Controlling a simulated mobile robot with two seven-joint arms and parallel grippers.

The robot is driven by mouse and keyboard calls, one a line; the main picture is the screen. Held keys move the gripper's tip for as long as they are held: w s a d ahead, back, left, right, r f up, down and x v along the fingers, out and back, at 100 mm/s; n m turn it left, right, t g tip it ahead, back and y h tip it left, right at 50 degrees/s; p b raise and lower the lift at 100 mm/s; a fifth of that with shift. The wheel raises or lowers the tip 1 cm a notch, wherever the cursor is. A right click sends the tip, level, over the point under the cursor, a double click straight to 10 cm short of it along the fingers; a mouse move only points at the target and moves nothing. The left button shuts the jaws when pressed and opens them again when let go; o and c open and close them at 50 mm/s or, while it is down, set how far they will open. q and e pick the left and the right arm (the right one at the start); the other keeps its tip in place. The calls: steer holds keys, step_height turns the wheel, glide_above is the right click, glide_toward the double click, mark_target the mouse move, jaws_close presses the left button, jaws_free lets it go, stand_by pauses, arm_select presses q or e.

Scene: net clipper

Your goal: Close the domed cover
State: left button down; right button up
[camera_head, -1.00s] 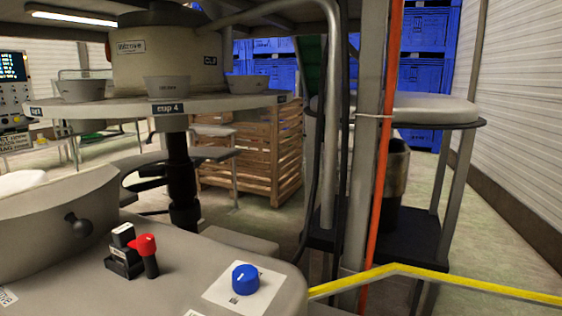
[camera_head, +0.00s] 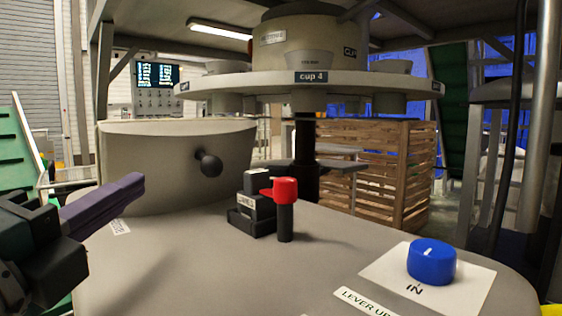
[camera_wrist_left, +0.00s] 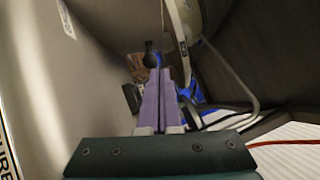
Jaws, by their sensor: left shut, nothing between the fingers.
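A beige curved cover (camera_head: 130,165) stands on the grey machine top (camera_head: 185,265) at the left of the head view. A round black knob (camera_head: 208,163) sticks out from its right side. My left gripper (camera_head: 138,182) has purple fingers, shut and empty. It shows in front of the cover's lower part, left of and below the knob, apparently without holding it. In the left wrist view the shut fingers (camera_wrist_left: 162,85) point away, with a dark round knob just beyond their tips. The cover's far side is hidden. My right gripper is not seen.
A red-capped lever (camera_head: 285,205) stands by a small black box (camera_head: 252,212) right of the cover. A blue dial (camera_head: 431,262) sits front right. A round cup platform (camera_head: 310,88) overhangs behind. A wooden crate (camera_head: 385,175) stands beyond.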

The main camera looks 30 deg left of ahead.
arm_select(q)
steer(key=p, duration=0.3)
glide_toward(182, 141)
steer(key=w+d, duration=0.2)
steer(key=w, duration=0.1)
steer(key=w+a, duration=0.1)
steer(key=w+a+r, duration=0.1)
steer(key=shift+a, duration=0.25)
steer(key=shift+w+a+r, duration=0.1)
steer(key=shift+w+a, duration=0.15)
steer(key=shift+a, duration=0.1)
